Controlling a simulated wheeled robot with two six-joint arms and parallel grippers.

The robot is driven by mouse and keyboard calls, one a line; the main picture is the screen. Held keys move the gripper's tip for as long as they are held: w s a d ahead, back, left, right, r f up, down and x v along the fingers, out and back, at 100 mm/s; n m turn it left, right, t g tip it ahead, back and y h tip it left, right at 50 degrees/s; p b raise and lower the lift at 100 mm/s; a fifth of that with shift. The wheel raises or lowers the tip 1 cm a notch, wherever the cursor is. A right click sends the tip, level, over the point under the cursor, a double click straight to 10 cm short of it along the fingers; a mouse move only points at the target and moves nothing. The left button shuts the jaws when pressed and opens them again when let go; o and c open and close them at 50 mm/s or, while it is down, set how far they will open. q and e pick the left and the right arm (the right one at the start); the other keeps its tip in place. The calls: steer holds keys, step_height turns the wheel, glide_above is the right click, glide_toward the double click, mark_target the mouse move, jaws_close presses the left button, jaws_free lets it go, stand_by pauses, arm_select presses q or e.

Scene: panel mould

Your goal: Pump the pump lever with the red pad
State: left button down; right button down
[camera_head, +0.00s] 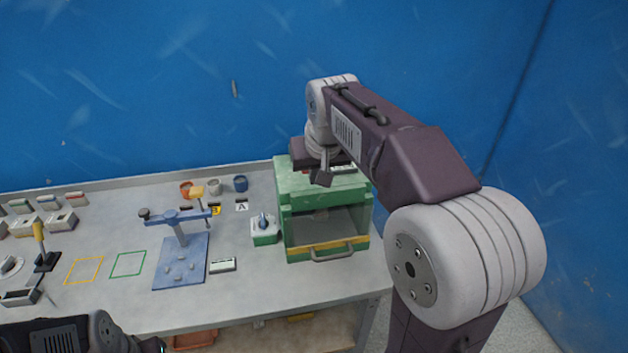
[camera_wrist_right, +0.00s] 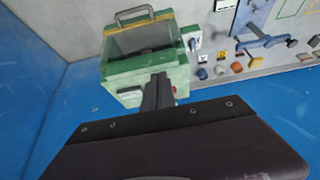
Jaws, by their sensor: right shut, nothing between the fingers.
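No pump lever with a red pad can be made out for certain. A small red spot (camera_wrist_right: 176,91) shows beside my fingers on the green cabinet in the right wrist view. My right gripper (camera_head: 320,179) is shut and empty, over the top of the green cabinet (camera_head: 298,200). In the right wrist view its closed fingers (camera_wrist_right: 158,92) cover part of the cabinet (camera_wrist_right: 118,68). My right gripper and arm hide part of the cabinet top. Only a part of my left arm shows at the lower left of the head view; its gripper is out of view.
A blue stand (camera_head: 168,276) with a crossbar stands left of the cabinet, and a small green-and-white switch box (camera_head: 265,238) between them. Cups, including a blue one (camera_head: 240,184), stand behind. A yellow-handled lever (camera_head: 39,234) is far left. The blue wall (camera_head: 180,80) is close behind.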

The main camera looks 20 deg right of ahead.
arm_select(q)
steer(key=shift+w+d, duration=0.1)
steer(key=shift+w, duration=0.2)
arm_select(e)
steer(key=v, duration=0.4)
steer(key=shift+r, duration=0.45)
arm_select(q)
steer(key=shift+w, duration=0.1)
arm_select(e)
steer(key=shift+w+d, duration=0.1)
stand_by(1.2)
